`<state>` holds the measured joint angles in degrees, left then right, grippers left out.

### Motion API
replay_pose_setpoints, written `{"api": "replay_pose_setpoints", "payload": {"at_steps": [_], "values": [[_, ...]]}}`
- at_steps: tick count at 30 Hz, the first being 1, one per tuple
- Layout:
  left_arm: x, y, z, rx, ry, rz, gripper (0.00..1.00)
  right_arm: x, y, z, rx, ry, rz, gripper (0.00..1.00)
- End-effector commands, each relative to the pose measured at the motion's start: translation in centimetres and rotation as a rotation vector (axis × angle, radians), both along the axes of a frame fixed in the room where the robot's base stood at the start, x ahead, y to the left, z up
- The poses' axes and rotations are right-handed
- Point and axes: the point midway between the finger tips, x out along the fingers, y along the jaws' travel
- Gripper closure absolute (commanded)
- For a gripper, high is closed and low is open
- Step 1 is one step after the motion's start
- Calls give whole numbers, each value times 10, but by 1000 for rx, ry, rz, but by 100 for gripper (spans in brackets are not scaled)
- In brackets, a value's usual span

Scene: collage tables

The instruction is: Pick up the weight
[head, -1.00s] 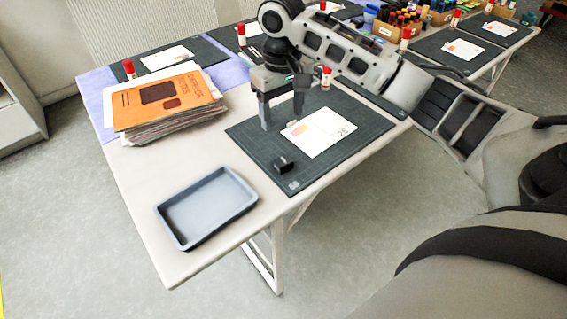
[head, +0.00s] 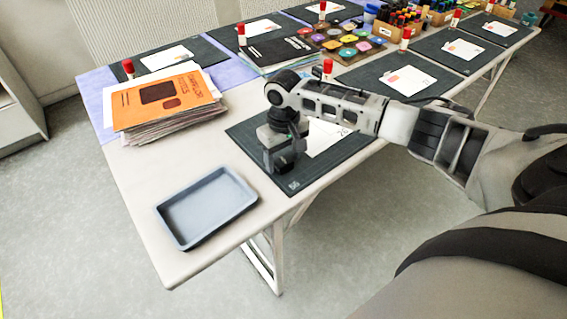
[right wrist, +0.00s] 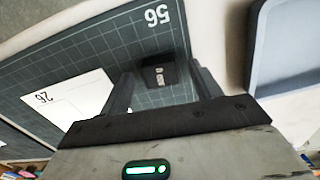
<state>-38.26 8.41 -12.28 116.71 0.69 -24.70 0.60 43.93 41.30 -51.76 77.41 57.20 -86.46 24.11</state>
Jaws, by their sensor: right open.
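The weight (right wrist: 158,73) is a small black block lying on the dark green cutting mat (right wrist: 70,62), near the mat's printed 56. In the right wrist view it shows in the gap between the two fingertips of my open right gripper (right wrist: 161,80). No finger visibly touches it. In the head view my right gripper (head: 284,160) points down at the near corner of the mat (head: 325,180) and mostly hides the weight. My left gripper is not in view.
A white card (right wrist: 75,108) lies on the mat beside the weight. A grey-blue tray (head: 208,207) stands at the table's near left corner. An orange folder (head: 165,98) on stacked papers lies further back. A red-capped glue stick (head: 327,68) stands behind my arm.

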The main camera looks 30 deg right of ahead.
Motion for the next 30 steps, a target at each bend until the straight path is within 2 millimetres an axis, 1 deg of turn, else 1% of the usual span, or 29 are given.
{"api": "replay_pose_setpoints", "payload": {"at_steps": [1,3,10,11,12,14,15,16,17,26,30], "values": [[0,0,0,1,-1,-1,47,0,0,-6,1,0,0,36],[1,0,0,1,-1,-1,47,0,0,-10,0,-1,0,36],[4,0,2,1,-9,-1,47,0,0,-11,0,-1,1,36],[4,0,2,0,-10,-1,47,0,0,-11,0,-1,1,42],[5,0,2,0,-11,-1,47,0,0,-11,0,-1,1,53],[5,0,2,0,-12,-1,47,0,0,-11,0,-1,1,70],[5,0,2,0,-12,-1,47,0,0,-11,0,-1,1,81],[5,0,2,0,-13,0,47,0,0,-11,0,-1,1,89],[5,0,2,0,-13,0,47,0,0,-11,0,-1,1,94],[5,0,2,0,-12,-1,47,1,0,-8,1,-4,1,94],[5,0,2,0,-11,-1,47,1,0,1,1,-5,1,94]]}}
